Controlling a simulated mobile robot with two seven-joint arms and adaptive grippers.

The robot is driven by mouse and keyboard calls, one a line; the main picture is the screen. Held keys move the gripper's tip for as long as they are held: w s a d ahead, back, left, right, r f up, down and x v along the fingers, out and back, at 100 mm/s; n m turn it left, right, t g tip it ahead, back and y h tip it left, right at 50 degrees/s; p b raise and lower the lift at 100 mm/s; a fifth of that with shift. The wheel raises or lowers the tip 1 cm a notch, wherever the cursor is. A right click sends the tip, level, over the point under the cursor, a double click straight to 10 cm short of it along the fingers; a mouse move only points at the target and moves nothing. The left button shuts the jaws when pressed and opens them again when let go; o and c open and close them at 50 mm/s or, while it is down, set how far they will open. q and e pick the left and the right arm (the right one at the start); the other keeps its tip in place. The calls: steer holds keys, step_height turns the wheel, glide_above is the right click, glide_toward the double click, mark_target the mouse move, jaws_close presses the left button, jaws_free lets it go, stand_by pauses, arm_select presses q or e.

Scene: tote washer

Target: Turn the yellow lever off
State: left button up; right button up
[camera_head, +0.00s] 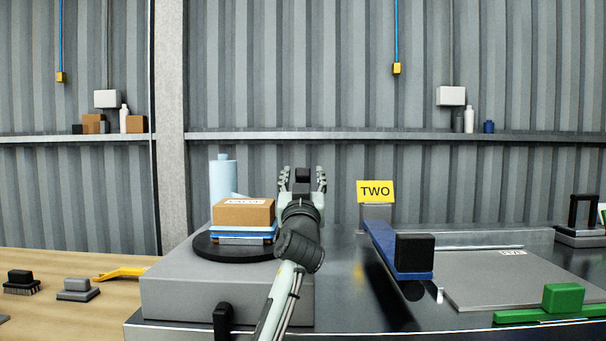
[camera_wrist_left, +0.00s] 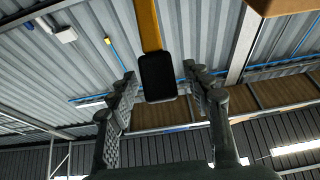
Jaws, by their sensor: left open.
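The yellow lever (camera_wrist_left: 150,25) comes down from the top of the left wrist view and ends in a black grip (camera_wrist_left: 158,77). My left gripper (camera_wrist_left: 163,88) is open, with one finger on each side of the grip and a visible gap on both sides. In the head view my left gripper (camera_head: 303,180) points up, away from me, behind the grey box, and a black block, apparently the grip (camera_head: 302,174), shows between its fingers. The lever's yellow bar is hidden there. My right gripper is not in view.
A blue lever (camera_head: 382,243) with a black grip and a yellow TWO sign (camera_head: 376,191) stand to the right. A green handle (camera_head: 563,297) is at the front right. A cardboard box (camera_head: 243,213) on a blue tote sits on a black turntable (camera_head: 207,251), left of my arm.

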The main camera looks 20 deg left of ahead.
arm_select(q)
steer(key=shift+w, duration=0.15)
steer(key=shift+c, duration=0.2)
jaws_close()
